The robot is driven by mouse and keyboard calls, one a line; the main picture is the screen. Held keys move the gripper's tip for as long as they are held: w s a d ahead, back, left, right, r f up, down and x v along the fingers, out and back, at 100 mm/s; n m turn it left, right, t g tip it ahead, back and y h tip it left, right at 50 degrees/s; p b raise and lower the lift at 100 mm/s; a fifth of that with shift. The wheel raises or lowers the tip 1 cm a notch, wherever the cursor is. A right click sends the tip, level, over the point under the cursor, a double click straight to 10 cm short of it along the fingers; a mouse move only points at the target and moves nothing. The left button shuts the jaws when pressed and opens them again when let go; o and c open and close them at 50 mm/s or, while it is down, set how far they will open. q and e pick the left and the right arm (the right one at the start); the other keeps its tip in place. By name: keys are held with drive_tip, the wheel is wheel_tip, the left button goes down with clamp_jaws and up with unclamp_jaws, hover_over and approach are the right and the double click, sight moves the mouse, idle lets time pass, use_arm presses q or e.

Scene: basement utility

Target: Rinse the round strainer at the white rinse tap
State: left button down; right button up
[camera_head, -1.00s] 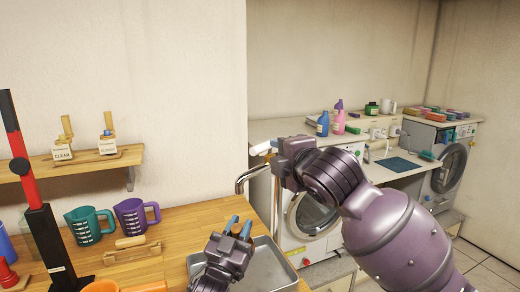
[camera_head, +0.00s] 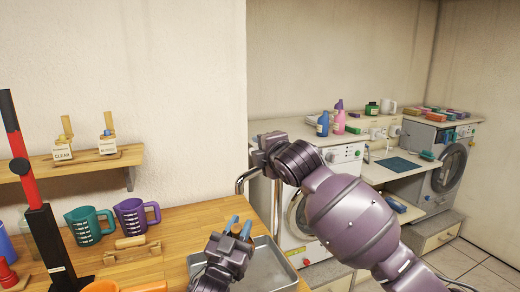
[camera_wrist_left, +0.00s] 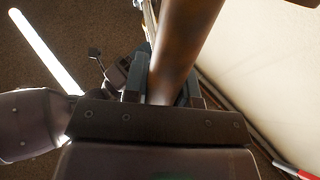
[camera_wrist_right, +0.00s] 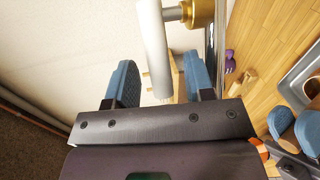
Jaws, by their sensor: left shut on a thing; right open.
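My left gripper (camera_head: 238,228) has blue fingertips and hangs over the grey metal tray (camera_head: 278,268). In the left wrist view it is shut on a thick brown rod-like piece (camera_wrist_left: 186,50). I cannot tell whether this is the strainer's handle; no round strainer shows clearly in any view. My right gripper (camera_head: 262,160) is at the curved metal spout (camera_head: 242,181) behind the tray. In the right wrist view the right gripper (camera_wrist_right: 163,82) is open, with a white cylinder (camera_wrist_right: 152,45) between its blue fingers; a brass fitting (camera_wrist_right: 196,12) joins it. I cannot tell whether they touch.
A teal jug (camera_head: 91,226), a purple jug (camera_head: 135,215) and a red-and-black stand (camera_head: 42,225) occupy the wooden counter's (camera_head: 190,222) left side. A wall shelf (camera_head: 90,164) is above. Washing machines (camera_head: 300,222) and bottles stand at the right.

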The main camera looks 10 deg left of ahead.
drive_tip(key=shift+x, duration=1.05)
clamp_jaws()
